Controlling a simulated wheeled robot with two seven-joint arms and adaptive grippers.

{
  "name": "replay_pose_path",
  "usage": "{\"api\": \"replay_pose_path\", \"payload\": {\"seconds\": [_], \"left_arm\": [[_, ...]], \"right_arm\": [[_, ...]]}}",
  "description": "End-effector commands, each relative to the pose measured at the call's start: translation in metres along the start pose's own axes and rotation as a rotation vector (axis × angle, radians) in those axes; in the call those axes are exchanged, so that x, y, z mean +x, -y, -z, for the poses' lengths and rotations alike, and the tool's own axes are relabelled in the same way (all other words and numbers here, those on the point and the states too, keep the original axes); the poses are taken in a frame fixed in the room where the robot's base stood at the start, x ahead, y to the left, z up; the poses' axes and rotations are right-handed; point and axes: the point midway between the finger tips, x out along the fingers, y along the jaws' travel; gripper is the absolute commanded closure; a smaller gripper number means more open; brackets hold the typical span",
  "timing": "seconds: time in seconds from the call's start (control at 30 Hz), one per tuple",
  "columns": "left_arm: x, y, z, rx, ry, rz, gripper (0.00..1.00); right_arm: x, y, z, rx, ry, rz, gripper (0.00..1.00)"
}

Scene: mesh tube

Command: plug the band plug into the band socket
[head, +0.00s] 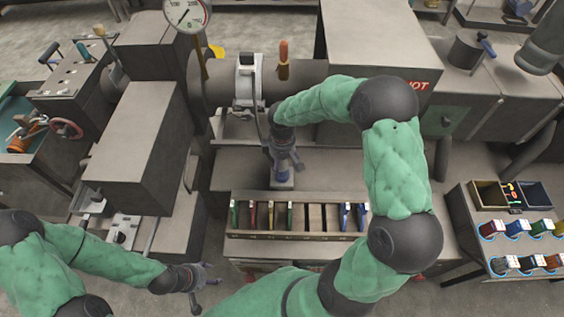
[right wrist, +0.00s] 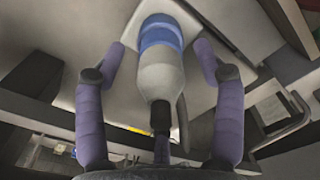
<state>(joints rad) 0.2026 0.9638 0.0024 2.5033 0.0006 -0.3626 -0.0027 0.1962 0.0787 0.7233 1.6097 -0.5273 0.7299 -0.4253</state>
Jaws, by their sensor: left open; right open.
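A light grey plug-like piece (right wrist: 160,75) with a blue band and a black narrow end shows in the right wrist view; I take it for the band plug. Its blue end is against a pale block (head: 281,183), perhaps the socket; whether it is seated I cannot tell. My right gripper (head: 284,166) is open above the block. Its purple fingers (right wrist: 159,55) stand on both sides of the plug, with gaps visible. In the head view the gripper mostly hides the plug. My left gripper (head: 207,280) is open and empty at the lower left, away from the plug.
A slotted rack (head: 290,236) with coloured cards stands in front of the block. Behind it are a large pipe (head: 300,72), a white clamp (head: 247,82) and a dark cable. A grey cabinet (head: 145,140) stands left. A table with trays (head: 513,195) stands right.

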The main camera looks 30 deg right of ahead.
Motion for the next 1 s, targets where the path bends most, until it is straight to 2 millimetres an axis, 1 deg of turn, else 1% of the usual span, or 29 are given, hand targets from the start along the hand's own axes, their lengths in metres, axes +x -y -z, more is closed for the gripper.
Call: {"api": "replay_pose_path", "payload": {"seconds": [0.17, 0.27, 0.37, 0.7, 0.83, 1.0], "left_arm": [[0.000, 0.000, 0.000, 0.000, 0.000, 0.000, 0.42], [0.000, 0.000, 0.000, 0.000, 0.000, 0.000, 0.42], [0.000, 0.000, 0.000, 0.000, 0.000, 0.000, 0.42], [0.000, 0.000, 0.000, 0.000, 0.000, 0.000, 0.42], [0.000, 0.000, 0.000, 0.000, 0.000, 0.000, 0.42], [0.000, 0.000, 0.000, 0.000, 0.000, 0.000, 0.42]], "right_arm": [[-0.001, 0.000, 0.000, 0.000, 0.000, 0.000, 0.31], [-0.008, 0.000, 0.000, 0.001, -0.001, -0.001, 0.31], [-0.023, -0.001, 0.001, 0.000, -0.002, -0.003, 0.31], [-0.089, -0.001, 0.001, 0.000, -0.003, -0.003, 0.31], [-0.106, 0.000, 0.001, -0.001, -0.001, -0.001, 0.31], [-0.118, 0.000, 0.000, 0.000, 0.000, 0.000, 0.31]]}}
